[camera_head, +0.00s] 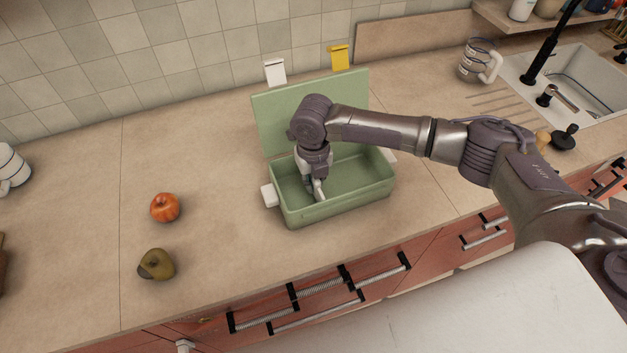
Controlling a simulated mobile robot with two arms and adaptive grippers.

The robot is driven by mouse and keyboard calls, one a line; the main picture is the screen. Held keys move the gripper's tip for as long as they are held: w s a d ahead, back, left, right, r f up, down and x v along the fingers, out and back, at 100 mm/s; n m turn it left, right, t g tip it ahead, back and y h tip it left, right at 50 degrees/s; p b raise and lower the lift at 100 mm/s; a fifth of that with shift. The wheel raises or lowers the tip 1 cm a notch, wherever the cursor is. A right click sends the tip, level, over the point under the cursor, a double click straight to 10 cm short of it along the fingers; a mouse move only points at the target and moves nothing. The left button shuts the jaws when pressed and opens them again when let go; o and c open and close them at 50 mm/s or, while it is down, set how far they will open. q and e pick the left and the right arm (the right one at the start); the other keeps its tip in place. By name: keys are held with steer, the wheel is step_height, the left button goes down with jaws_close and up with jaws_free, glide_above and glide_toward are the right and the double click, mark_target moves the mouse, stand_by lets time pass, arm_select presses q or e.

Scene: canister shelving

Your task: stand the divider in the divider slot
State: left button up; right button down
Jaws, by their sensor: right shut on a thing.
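A green box (338,211) stands on the counter with its lid (270,112) open and upright behind it. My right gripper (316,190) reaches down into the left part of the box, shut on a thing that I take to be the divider. The fingers and arm hide most of what is held; only a small pale piece shows near the fingertips. Whether it touches the box floor or sits in a slot cannot be told. The divider slot is not clearly visible. My left gripper is not in view.
White tab (275,71) and yellow tab (339,58) stand at the lid's top edge. A mug (478,62) and sink (575,85) are at the right. The left counter is mostly clear.

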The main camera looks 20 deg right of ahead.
steer(key=shift+s+f, duration=0.15)
steer(key=shift+f, duration=0.35)
steer(key=c, duration=1.1)
jaws_free()
steer(key=shift+r, duration=0.25)
step_height(320, 180, up, 12)
steer(key=shift+f, duration=0.25)
